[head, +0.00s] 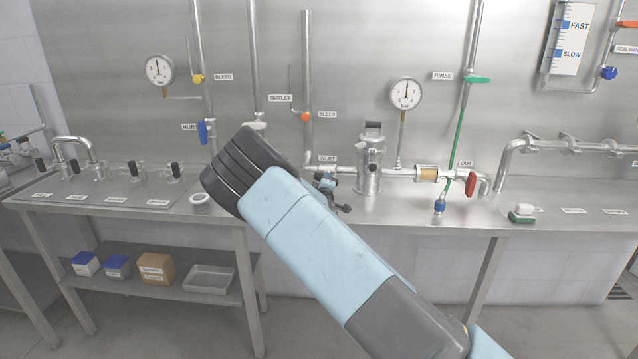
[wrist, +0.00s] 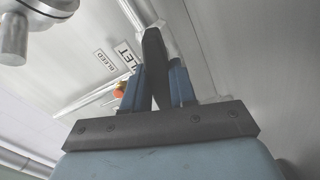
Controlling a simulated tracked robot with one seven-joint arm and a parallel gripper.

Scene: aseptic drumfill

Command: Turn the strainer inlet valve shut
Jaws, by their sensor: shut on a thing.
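The strainer (head: 369,165) is an upright steel body on the back bench. The INLET label (head: 327,158) is just left of it, above the pipe. My gripper (head: 325,181) is at the inlet, left of the strainer, partly behind my forearm. In the wrist view my gripper's blue fingers (wrist: 156,88) stand on either side of a dark, tapered lever (wrist: 153,50), which I take for the inlet valve handle. The fingers are shut on it. The lever reaches up toward a steel pipe. The valve body is mostly hidden in the head view.
Right of the strainer are a gauge (head: 406,94), a sight glass (head: 428,174) and a red OUT handle (head: 471,184). A blue HUB handle (head: 202,132) and an orange bleed knob (head: 306,117) are on the left pipes.

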